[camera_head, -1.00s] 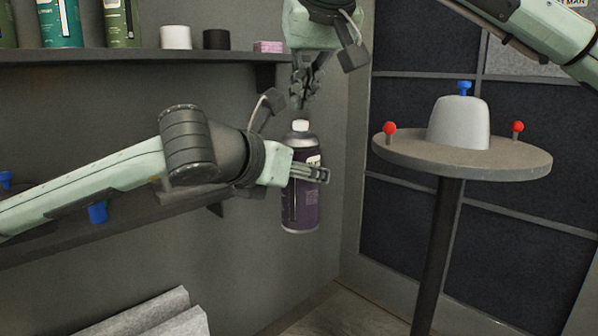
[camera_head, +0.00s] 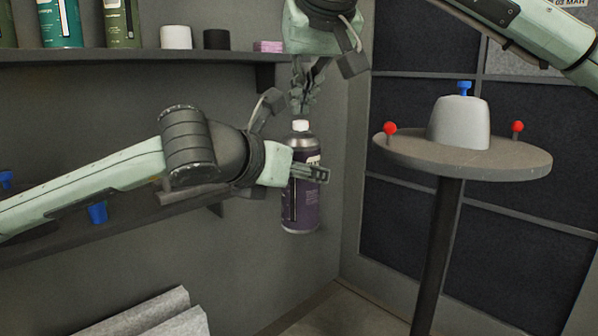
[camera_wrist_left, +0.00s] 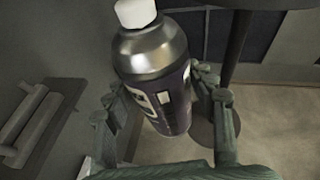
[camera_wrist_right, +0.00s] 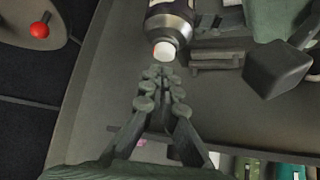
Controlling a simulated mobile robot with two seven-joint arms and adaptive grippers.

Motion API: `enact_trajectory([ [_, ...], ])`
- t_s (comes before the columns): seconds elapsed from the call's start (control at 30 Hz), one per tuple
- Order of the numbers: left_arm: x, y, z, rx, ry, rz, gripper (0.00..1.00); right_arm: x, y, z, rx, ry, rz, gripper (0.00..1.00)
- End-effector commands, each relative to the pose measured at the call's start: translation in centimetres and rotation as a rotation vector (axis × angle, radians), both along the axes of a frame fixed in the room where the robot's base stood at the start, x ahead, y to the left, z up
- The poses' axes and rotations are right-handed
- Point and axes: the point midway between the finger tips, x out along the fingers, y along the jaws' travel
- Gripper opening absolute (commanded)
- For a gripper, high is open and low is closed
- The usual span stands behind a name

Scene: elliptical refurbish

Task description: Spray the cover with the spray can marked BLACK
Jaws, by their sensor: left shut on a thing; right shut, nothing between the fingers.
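A dark purple spray can (camera_head: 303,210) with a silver shoulder and white nozzle stands upright in my left gripper (camera_head: 312,173), which is shut on its body. The can also shows in the left wrist view (camera_wrist_left: 155,60); its label is too small to read. My right gripper (camera_head: 302,100) points down just above the white nozzle. In the right wrist view (camera_wrist_right: 158,75) its fingers are shut and empty, with the tips close to the nozzle (camera_wrist_right: 165,52). I cannot tell if they touch. The light grey cover (camera_head: 459,124) sits on a round table (camera_head: 400,158) at the right.
Two red-topped pegs (camera_head: 390,129) and a blue knob (camera_head: 464,88) show at the cover. A wall shelf (camera_head: 130,56) on the left holds bottles and small jars. A lower shelf (camera_head: 110,226) has blue clips. Free space lies between can and table.

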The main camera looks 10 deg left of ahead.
Motion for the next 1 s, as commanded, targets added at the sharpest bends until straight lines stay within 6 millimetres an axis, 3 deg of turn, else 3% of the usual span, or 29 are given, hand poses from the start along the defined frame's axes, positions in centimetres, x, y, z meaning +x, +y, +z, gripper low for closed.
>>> enact_trajectory([
  [0.6,0.0,0.0,0.3,-0.002,-0.006,0.0,0.2,0.0,-0.1,-1.9,-0.003,0.002,0.0,0.0],
  [1.0,0.1,0.0,0.5,-0.003,-0.012,0.001,0.2,0.0,0.0,-2.0,-0.004,0.006,0.0,0.0],
])
